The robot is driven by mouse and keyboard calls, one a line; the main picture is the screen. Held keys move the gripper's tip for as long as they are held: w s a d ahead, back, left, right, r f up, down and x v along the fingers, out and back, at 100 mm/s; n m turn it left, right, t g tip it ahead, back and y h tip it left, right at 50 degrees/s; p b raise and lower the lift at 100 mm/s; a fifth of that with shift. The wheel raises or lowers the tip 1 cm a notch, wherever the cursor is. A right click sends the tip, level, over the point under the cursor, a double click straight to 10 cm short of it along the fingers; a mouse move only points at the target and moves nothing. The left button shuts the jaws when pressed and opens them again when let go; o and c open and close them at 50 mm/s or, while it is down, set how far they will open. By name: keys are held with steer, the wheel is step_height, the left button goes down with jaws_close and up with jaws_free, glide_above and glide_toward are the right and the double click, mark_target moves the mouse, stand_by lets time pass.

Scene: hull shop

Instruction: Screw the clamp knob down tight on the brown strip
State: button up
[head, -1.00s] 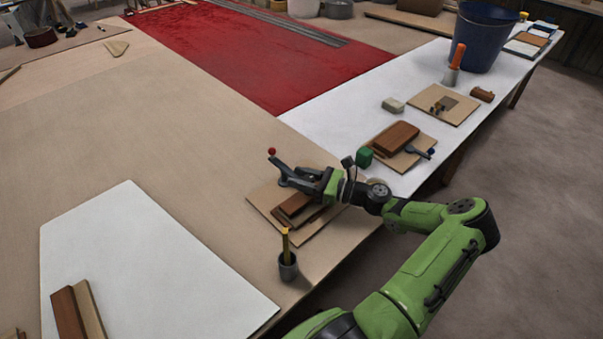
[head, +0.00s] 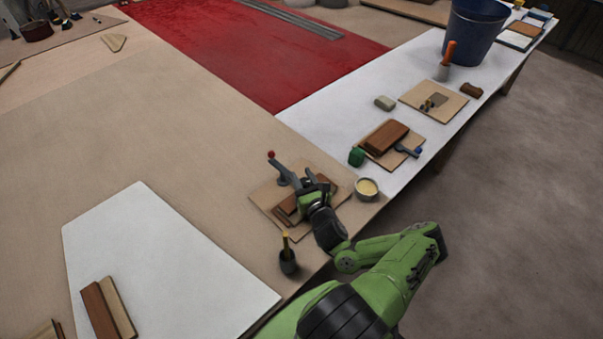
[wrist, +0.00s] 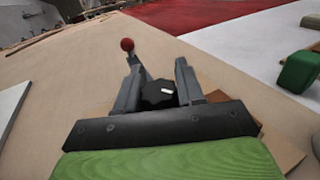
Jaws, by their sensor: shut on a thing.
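The clamp (head: 283,176) is grey with a red ball on its lever, standing by the brown strip (head: 284,214) on a square board. In the wrist view, the dark clamp knob (wrist: 157,95) with a white mark sits between the two grey fingers of my gripper (wrist: 158,84). My gripper also shows in the head view (head: 306,184), over the board, shut on the knob. It hides most of the knob there. The red ball (wrist: 127,44) rises just beyond the left finger. Whether the knob's foot touches the strip is hidden.
A dark cup with a yellow-handled tool (head: 288,262) stands close to the board's front. A bowl of cream stuff (head: 367,189) stands to its right. A green object (head: 356,156) and another board with brown blocks (head: 385,138) are behind.

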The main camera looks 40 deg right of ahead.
steer(key=shift+d+m+g+h+p, duration=0.1)
steer(key=shift+m+g+h+p, duration=0.45)
steer(key=shift+h, duration=0.35)
steer(key=o, duration=1)
steer(key=shift+c, duration=0.2)
